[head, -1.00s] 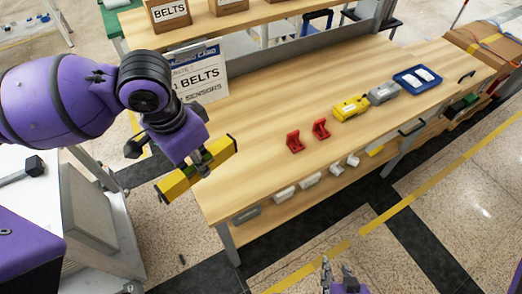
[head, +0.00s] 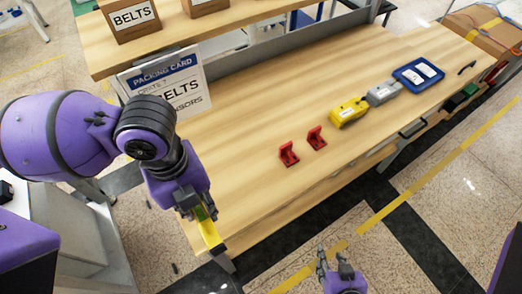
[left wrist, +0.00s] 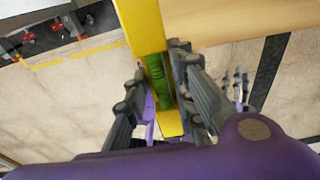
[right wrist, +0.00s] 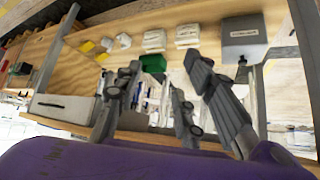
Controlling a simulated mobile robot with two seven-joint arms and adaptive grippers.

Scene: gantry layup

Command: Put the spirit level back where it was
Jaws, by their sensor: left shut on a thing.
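The yellow spirit level (head: 211,236) is in my left gripper (head: 200,211), which is shut on it beside the workbench's near left corner. In the left wrist view the level (left wrist: 143,25) runs lengthwise between the fingers (left wrist: 163,95), with its green middle part (left wrist: 158,78) between them. Two red brackets (head: 288,154) (head: 316,138) stand apart on the bench with nothing on them. My right gripper (head: 338,268) is low in front of the bench, open and empty; its spread fingers show in the right wrist view (right wrist: 150,115).
The wooden workbench (head: 250,130) has clear room left of the brackets. A yellow tool (head: 348,112), a grey item (head: 383,93) and a blue tray (head: 418,76) lie to the right. A packing card (head: 165,85) stands at the back left. A shelf underneath holds several items.

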